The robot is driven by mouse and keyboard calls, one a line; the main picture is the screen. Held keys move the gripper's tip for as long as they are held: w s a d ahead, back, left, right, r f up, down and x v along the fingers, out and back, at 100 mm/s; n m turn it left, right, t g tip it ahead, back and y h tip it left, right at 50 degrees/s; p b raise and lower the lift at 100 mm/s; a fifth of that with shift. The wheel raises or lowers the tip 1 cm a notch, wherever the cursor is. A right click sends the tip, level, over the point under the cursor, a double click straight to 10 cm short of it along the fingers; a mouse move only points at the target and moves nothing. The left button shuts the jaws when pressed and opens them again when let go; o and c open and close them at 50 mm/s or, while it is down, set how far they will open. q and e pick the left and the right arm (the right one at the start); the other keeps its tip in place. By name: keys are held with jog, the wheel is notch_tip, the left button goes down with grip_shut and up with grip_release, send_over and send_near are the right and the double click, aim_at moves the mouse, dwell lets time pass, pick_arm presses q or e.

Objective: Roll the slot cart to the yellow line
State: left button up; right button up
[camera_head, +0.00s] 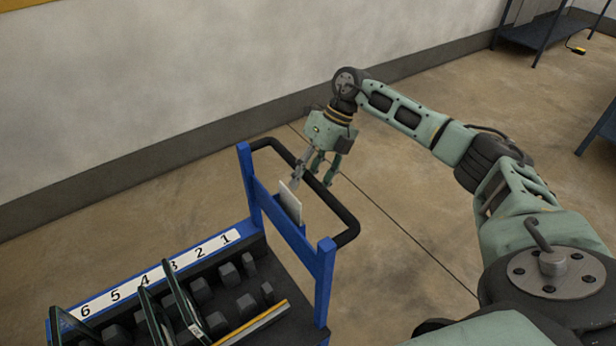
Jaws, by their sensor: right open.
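The slot cart has a blue frame (323,283) and a black looped handle (347,218) at its far right end. Its deck carries a white strip numbered 1 to 6 (152,275) and rows of dark blocks (229,276). Several dark panels (182,300) stand tilted in its left part. My right gripper (313,182) is open at the handle, pointing down with its fingers on either side of the bar. Whether the fingers touch the bar is unclear. My left gripper is out of view. No yellow floor line shows.
A grey wall with a dark baseboard (200,140) runs behind the cart. A dark metal table (540,32) stands at the top right, with a small yellow object (577,48) near it. The concrete floor right of the handle is clear, crossed by a thin dark seam.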

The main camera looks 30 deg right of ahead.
jog(key=p+v, duration=0.5)
jog(key=v, duration=0.5)
jog(key=shift+r, duration=0.2)
jog(key=shift+d, duration=0.2)
dwell(0.5)
